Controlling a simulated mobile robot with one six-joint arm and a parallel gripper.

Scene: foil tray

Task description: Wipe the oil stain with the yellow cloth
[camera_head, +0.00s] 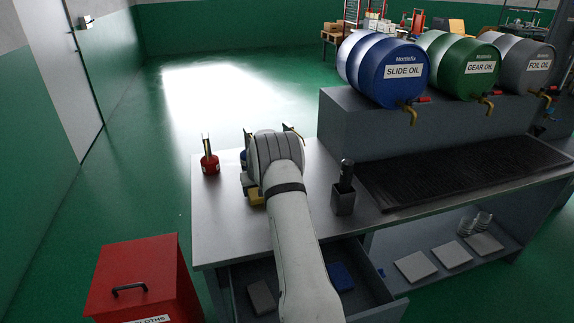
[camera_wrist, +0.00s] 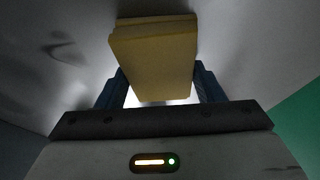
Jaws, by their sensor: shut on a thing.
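My gripper (camera_wrist: 158,92) is shut on the yellow cloth (camera_wrist: 152,55), a folded, thick pad held between the two blue fingers. In the head view a small part of the yellow cloth (camera_head: 256,196) shows at the left of my wrist, low over the metal workbench (camera_head: 225,222). My own arm hides most of the gripper there. In the wrist view a dark smudge (camera_wrist: 62,50) shows on the grey surface left of the cloth; I cannot tell whether it is the oil stain or a shadow. No clear stain shows in the head view.
A red can (camera_head: 210,164) stands on the bench at left, and a dark holder (camera_head: 343,197) stands right of my arm. Oil drums (camera_head: 383,70) stand behind a black grate (camera_head: 455,170). An open drawer (camera_head: 372,275) juts out in front. A red bin (camera_head: 150,275) stands at front left.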

